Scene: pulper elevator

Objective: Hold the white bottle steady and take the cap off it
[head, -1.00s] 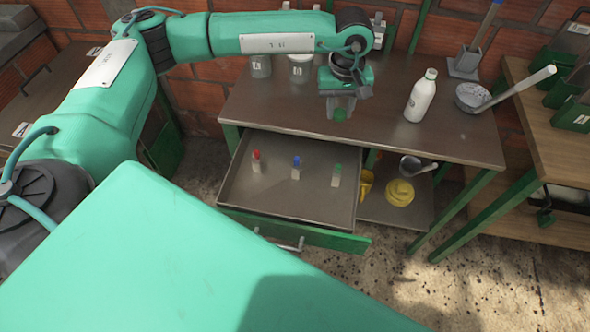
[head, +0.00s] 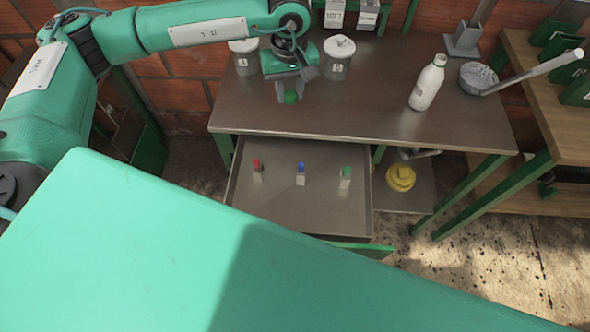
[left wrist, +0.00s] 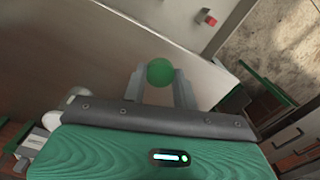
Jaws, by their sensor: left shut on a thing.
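The white bottle (head: 428,84) stands on the right part of the metal table with its cap (head: 440,60) on top. My left gripper (head: 290,98) is over the left part of the table, well to the left of the bottle and apart from it. It is shut on a small round green thing, which shows between the fingertips in the left wrist view (left wrist: 160,72). I cannot tell what this green thing is. The bottle is not clearly seen in the left wrist view. My right gripper is not in view.
The metal table (head: 360,110) has free room between my gripper and the bottle. Lidded canisters (head: 338,60) stand behind. A strainer (head: 478,78) with a long handle is right of the bottle. An open drawer (head: 300,205) below holds several small coloured-top items.

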